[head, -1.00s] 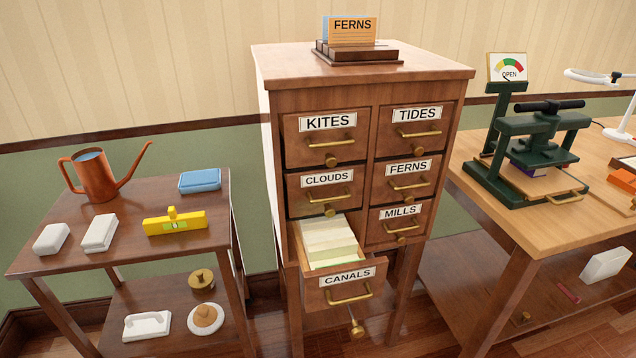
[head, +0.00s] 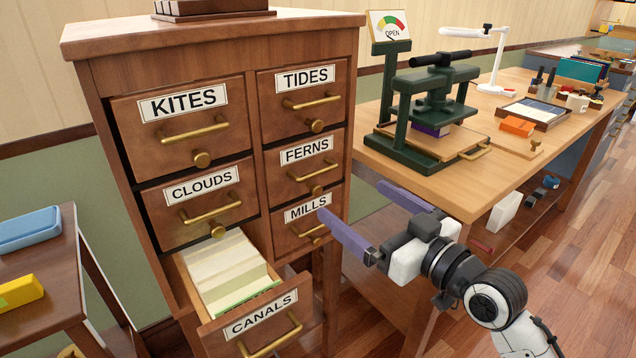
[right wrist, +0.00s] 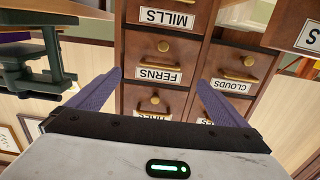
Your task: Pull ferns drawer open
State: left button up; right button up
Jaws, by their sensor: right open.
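The FERNS drawer (head: 304,167) is shut in the right column of the wooden card cabinet (head: 215,35), between TIDES above and MILLS below. It has a brass bar handle (head: 311,171) and a knob under it. In the right wrist view, which is upside down, the FERNS drawer (right wrist: 138,88) shows between my finger tips. My right gripper (head: 350,212) is open and empty, in front of the cabinet's right side near the MILLS drawer, apart from the FERNS handle. My left gripper is not in view.
The CANALS drawer (head: 255,318) stands pulled out at lower left, with cards inside. A bench (head: 465,192) with a green press (head: 428,110) stands close on the right. A side table (head: 60,262) is at the left. Wooden floor (head: 570,210) is free at right.

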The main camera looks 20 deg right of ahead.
aim_at(320, 174)
jog(key=x, duration=0.8)
jog(key=shift+w+a+r, duration=0.2)
jog(key=shift+w+r, duration=0.15)
jog(key=shift+w+a+b, duration=0.2)
jog(key=shift+w+b, duration=0.1)
jog(key=shift+w, duration=0.25)
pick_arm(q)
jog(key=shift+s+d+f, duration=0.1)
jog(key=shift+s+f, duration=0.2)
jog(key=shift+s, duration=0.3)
